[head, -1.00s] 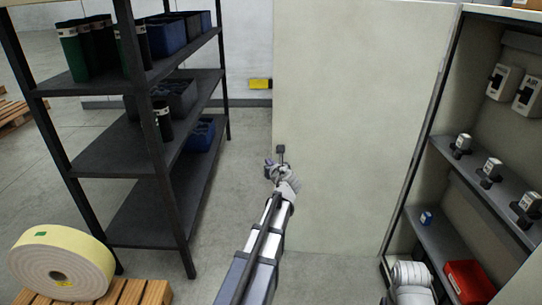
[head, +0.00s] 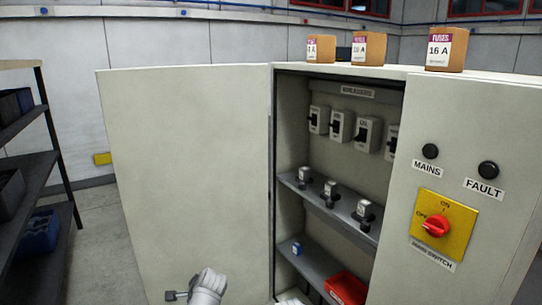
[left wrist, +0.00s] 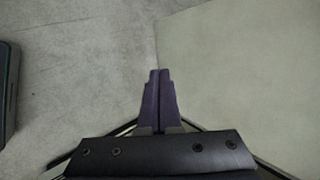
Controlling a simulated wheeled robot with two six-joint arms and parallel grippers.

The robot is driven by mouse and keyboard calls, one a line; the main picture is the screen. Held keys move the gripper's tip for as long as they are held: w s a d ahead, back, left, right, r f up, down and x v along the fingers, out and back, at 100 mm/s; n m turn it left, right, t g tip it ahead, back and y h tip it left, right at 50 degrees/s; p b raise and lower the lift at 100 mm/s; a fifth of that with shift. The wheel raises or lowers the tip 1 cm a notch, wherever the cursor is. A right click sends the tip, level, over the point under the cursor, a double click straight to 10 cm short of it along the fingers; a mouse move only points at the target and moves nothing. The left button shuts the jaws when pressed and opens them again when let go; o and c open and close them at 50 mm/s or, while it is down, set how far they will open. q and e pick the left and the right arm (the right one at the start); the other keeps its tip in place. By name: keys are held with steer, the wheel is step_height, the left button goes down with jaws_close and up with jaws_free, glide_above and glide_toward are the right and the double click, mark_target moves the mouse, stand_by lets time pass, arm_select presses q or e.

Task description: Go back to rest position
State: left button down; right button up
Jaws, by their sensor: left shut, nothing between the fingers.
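My left gripper (left wrist: 160,74) shows in the left wrist view with its two purple fingers pressed together and nothing between them. It points over bare grey floor beside a pale panel (left wrist: 250,80). In the head view only the white wrist part of my left arm shows at the bottom edge, in front of the open cabinet door (head: 185,170); its fingers are not visible there. My right gripper is not in view.
The open cabinet holds a shelf (head: 318,202) of small switches and a red bin (head: 346,288). A red rotary switch (head: 435,226) sits on its right front. Cardboard fuse boxes (head: 447,50) stand on top. A dark rack (head: 62,150) stands at left, with floor between.

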arm_select(q)
steer(key=s+d+f+n+g+h, duration=0.2)
steer(key=s+d+n+g, duration=0.15)
steer(key=s+d, duration=0.55)
steer(key=s+d+f+n+g+h, duration=0.2)
steer(key=s+d+n, duration=0.3)
steer(key=s+d, duration=0.4)
step_height(320, 180, up, 13)
steer(key=p, duration=1.3)
